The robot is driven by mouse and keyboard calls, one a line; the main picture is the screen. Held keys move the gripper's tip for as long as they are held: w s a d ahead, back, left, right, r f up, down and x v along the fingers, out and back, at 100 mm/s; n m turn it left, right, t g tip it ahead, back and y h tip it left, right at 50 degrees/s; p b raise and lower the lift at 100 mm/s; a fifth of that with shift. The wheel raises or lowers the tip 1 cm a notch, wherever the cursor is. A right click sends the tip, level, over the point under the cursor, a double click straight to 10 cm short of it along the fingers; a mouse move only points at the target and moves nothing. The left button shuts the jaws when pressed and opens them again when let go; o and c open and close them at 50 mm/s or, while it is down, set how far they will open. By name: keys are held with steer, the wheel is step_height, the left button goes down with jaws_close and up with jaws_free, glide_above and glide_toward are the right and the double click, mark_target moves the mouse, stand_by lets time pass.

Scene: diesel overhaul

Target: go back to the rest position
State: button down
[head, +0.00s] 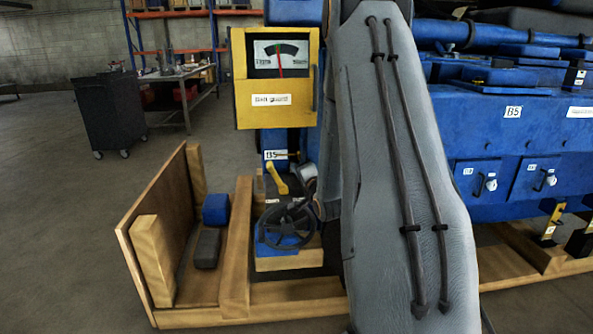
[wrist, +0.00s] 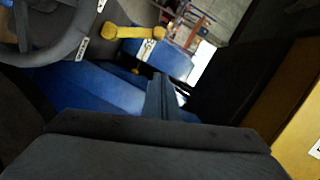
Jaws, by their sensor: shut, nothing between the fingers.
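My gripper (wrist: 161,96) shows in the wrist view as a narrow dark shape pointing away from the camera, its fingers together and empty. In the head view my grey arm fills the middle and hides much of what is behind it. A dark handwheel (head: 287,224) stands on a blue base at the arm's left side; part of its rim shows in the wrist view (wrist: 75,40). A yellow lever (head: 277,178) is above the wheel, and it also shows in the wrist view (wrist: 133,32). My gripper appears apart from both.
A yellow gauge box (head: 277,112) stands above the lever, close to my arm. A wooden tray (head: 236,255) holds a blue block (head: 216,209) and a grey block (head: 207,248). The blue engine (head: 515,165) fills the right. Open floor lies left, with a black cart (head: 103,112).

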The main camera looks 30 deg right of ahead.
stand_by(0.3)
steer(key=s+a+f+n+g+y+p, duration=0.1)
steer(key=s+a+n+g, duration=0.3)
steer(key=a, duration=0.4)
steer(key=s+a+f+n+g+y+p, duration=0.15)
steer(key=s+a+n+g, duration=0.25)
steer(key=a, duration=0.4)
steer(key=s+a+r+n+g+y+p, duration=0.1)
steer(key=s+a+n+g, duration=0.3)
steer(key=s, duration=0.9)
steer(key=s+a+r+n+g+p, duration=0.1)
steer(key=s+a+n+g, duration=0.3)
steer(key=s+a, duration=0.6)
steer(key=s, duration=0.2)
steer(key=shift+s+r+n+y+p, duration=0.35)
steer(key=shift+n+p, duration=0.05)
